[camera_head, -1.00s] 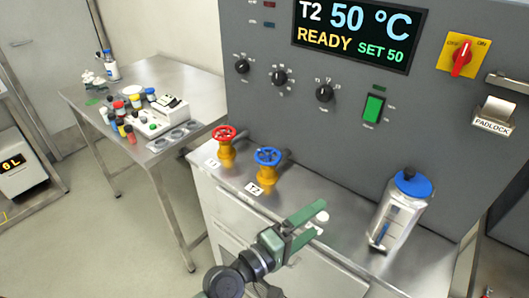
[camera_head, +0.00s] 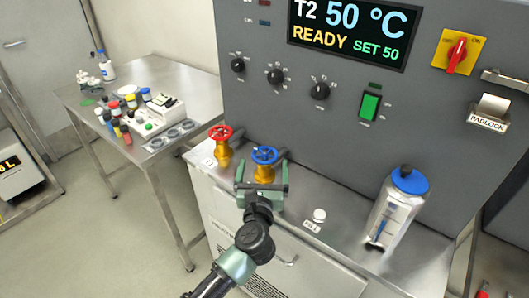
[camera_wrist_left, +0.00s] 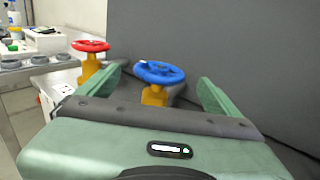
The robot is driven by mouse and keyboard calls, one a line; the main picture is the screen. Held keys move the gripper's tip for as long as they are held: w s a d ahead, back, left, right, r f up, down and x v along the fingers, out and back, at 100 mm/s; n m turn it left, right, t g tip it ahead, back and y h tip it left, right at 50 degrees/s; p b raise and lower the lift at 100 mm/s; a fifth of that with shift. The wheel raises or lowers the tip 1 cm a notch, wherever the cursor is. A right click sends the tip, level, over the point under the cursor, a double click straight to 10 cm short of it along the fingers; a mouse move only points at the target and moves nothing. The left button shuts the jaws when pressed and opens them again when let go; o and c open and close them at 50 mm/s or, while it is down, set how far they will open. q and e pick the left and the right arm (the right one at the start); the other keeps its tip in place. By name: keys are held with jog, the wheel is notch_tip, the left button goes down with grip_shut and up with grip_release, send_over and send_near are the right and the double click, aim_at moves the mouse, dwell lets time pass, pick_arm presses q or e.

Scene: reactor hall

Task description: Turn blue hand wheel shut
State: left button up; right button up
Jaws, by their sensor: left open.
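The blue hand wheel (camera_head: 264,155) sits on a yellow valve body (camera_head: 264,174) on the steel ledge in front of the grey panel. My left gripper (camera_head: 262,172) is open, with one finger on each side of the yellow valve body, just below the wheel in the head view. In the left wrist view the blue wheel (camera_wrist_left: 159,72) shows between the two green fingers, a little beyond them. I cannot tell whether the fingers touch the valve. The T2 label is hidden behind the gripper. My right gripper is not in view.
A red hand wheel (camera_head: 220,132) on a similar yellow valve stands close to the left. A white button (camera_head: 319,214) and a blue-capped canister (camera_head: 398,205) are to the right on the ledge. The grey panel (camera_head: 310,130) rises close behind. A steel side table (camera_head: 85,92) holds bottles.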

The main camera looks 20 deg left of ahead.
aim_at(266, 145)
pick_arm(q)
jog(key=x, duration=0.6)
jog(key=shift+w+p, duration=0.15)
jog(key=shift+p, duration=0.2)
